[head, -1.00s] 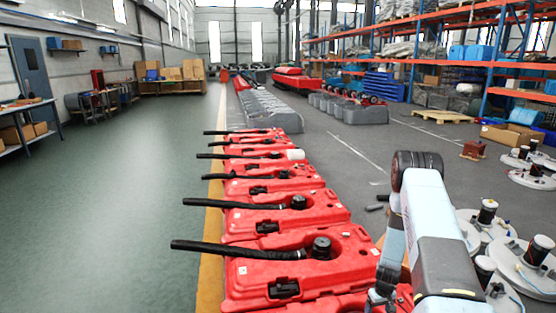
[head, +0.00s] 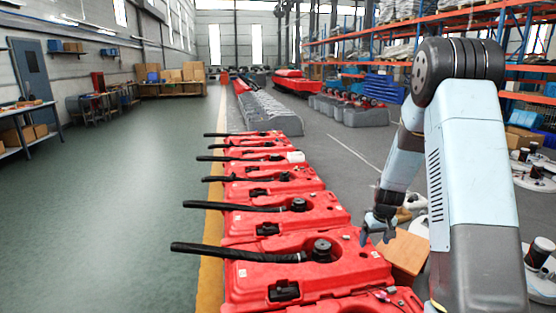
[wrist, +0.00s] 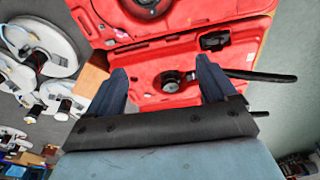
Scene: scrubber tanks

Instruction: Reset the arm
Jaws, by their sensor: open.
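My gripper (head: 377,236) hangs at the right of the red tank row in the head view, fingers pointing down and apart. In the wrist view my gripper (wrist: 162,70) is open with nothing between its two dark fingers. Beyond the fingers lies a red tank (wrist: 140,100) with a black cap (wrist: 170,80) and a black hose (wrist: 262,76). In the head view the nearest fully visible red tank (head: 245,285) has a black cap (head: 321,250) and a hose reaching left. My raised arm hides part of the right side.
Several red tanks line up beside a yellow floor strip (head: 211,260). An orange-brown box (head: 405,252) stands just right of the tanks, near my gripper. White round parts stand at the far right. Orange shelving (head: 400,40) is behind. The green floor (head: 120,210) at left is clear.

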